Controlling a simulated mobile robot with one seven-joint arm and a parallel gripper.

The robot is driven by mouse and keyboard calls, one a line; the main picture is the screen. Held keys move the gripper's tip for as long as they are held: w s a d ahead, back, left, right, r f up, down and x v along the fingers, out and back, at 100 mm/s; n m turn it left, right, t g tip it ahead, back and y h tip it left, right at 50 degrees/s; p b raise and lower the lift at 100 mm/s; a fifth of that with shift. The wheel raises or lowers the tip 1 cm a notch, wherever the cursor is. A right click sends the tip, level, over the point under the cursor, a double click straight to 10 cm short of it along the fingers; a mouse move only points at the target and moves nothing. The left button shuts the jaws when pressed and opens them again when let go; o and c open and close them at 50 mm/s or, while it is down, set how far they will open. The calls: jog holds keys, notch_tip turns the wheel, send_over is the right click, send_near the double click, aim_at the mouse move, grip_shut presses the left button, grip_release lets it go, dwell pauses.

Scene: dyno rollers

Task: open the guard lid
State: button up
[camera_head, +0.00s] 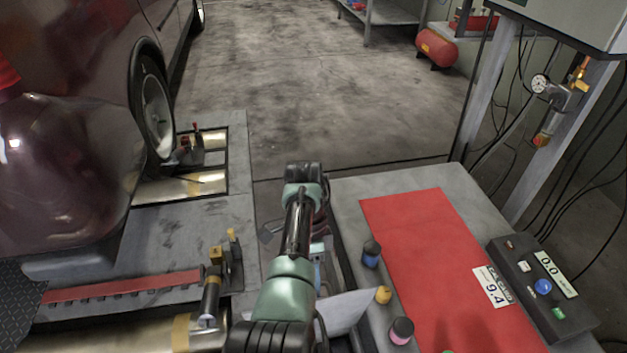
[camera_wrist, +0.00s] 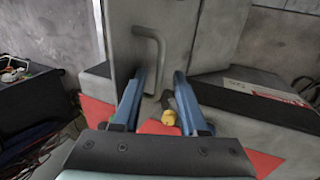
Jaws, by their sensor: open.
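A flat grey panel, which looks like the guard lid (camera_wrist: 125,42), stands up close ahead in the wrist view. A bent grey bar handle (camera_wrist: 160,45) is fixed on its face. In the head view my arm hides most of the gripper and handle. A pale grey sheet (camera_head: 345,312) shows beside my arm there, and I cannot tell if it is the same lid.
A yellow-capped bottle (camera_head: 383,294) and other small bottles stand at the left of a grey bench with a red mat (camera_head: 430,240). A control box (camera_head: 540,285) is at the right. A car (camera_head: 70,180) fills the left, by a roller (camera_head: 130,335). Open floor lies behind.

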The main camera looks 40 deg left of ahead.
jog(key=p+v, duration=0.1)
jog(key=v, duration=1.2)
jog(key=shift+d, duration=0.15)
